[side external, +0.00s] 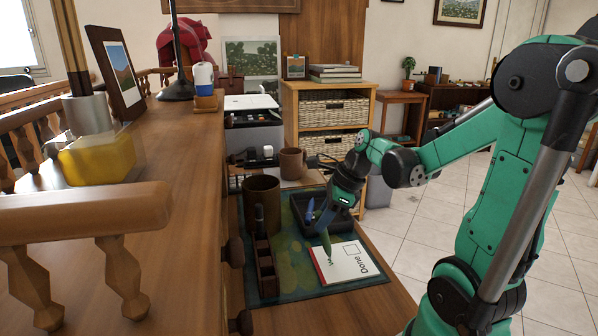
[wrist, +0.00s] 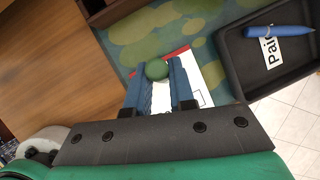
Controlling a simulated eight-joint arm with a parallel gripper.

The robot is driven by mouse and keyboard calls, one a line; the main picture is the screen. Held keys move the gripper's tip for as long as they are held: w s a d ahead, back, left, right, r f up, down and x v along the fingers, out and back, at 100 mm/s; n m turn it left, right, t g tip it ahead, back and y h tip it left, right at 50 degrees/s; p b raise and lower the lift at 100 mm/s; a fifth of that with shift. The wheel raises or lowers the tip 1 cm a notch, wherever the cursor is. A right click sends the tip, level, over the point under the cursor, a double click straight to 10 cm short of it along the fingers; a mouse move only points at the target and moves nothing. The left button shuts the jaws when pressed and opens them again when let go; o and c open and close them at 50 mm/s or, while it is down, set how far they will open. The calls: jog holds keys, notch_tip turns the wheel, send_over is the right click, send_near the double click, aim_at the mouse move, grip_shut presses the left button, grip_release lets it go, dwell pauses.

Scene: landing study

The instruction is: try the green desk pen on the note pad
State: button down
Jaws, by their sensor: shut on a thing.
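My gripper (side external: 320,216) is shut on the green desk pen (side external: 326,243), which points down, slightly tilted, over the note pad (side external: 349,265). In the wrist view, the green round end of the pen (wrist: 157,69) shows between the blue fingers of my gripper (wrist: 155,78). The pad is white with a red edge, the word "Done" and an empty box. A small dark squiggle (side external: 331,262) is on the pad near the pen's lower end. I cannot tell whether the tip touches the paper. In the wrist view my fingers hide part of the pad (wrist: 210,86).
A black tray (wrist: 236,72) with a blue pen (wrist: 280,31) and a paper label lies beside the pad on a green patterned mat (wrist: 150,45). A brown cup (side external: 261,194) and a dark compartmented holder (side external: 266,270) stand left. A raised wooden counter (side external: 180,200) rises further left.

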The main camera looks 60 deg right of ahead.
jog(key=shift+r, duration=2.75)
